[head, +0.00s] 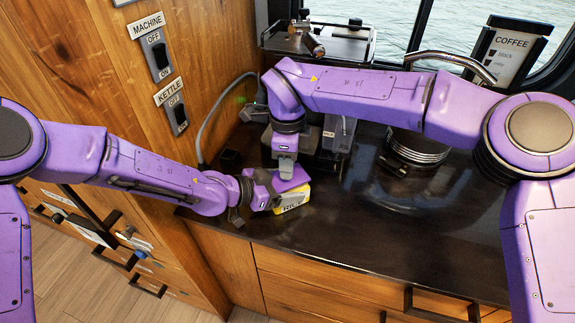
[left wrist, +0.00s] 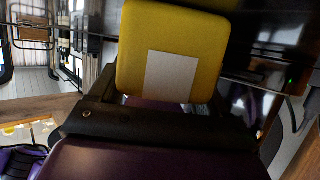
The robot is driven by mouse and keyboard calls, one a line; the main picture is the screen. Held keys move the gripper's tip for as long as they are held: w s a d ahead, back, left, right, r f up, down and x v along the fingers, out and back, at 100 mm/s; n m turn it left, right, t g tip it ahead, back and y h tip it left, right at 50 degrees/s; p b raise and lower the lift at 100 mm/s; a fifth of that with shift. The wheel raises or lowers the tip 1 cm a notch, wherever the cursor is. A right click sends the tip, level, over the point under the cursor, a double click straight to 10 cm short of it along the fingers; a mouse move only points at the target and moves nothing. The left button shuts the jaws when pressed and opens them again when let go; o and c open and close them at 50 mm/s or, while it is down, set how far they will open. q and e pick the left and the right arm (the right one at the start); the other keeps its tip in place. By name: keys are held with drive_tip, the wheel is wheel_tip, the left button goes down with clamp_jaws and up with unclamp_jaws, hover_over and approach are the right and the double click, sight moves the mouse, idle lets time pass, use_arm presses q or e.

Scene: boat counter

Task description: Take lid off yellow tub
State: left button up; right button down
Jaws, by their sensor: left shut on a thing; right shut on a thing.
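The yellow tub (head: 293,198) is at the counter's near left, with dark lettering on its side. In the left wrist view the tub (left wrist: 185,35) fills the upper middle and shows a pale blank label. A purple piece that looks like its lid (head: 291,178) is at its top; whether the two are apart is hard to tell. My left gripper (head: 265,190) reaches in from the left and is shut on the tub. My right gripper (head: 286,167) points down from above and is shut at the lid; its fingertips are partly hidden.
A coffee machine (head: 338,135) stands behind, partly hidden by my right arm. A shiny metal kettle (head: 415,150) is to its right. Wooden wall with switches (head: 160,55) rises at left. The dark counter (head: 400,220) is clear at front right.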

use_arm(q)
drive_tip(key=shift+s+f, duration=0.2)
drive_tip(key=shift+f, duration=0.25)
use_arm(e)
drive_tip(key=shift+s+a+r, duration=0.1)
drive_tip(key=shift+r, duration=2)
use_arm(q)
drive_tip(key=o, duration=1.5)
drive_tip(key=shift+c, duration=0.2)
drive_tip(key=shift+w+a+r, duration=0.1)
drive_tip(key=shift+w+r, duration=0.05)
use_arm(e)
drive_tip(key=shift+a+f, duration=0.1)
drive_tip(key=shift+w, duration=0.2)
use_arm(q)
drive_tip(key=v, duration=1.1)
drive_tip(key=shift+a+r+b, duration=0.25)
drive_tip(key=shift+a+b, duration=0.05)
drive_tip(key=shift+b, duration=0.1)
use_arm(e)
drive_tip(key=shift+f, duration=0.4)
use_arm(q)
drive_tip(key=shift+s, duration=0.25)
use_arm(e)
drive_tip(key=shift+d, duration=0.2)
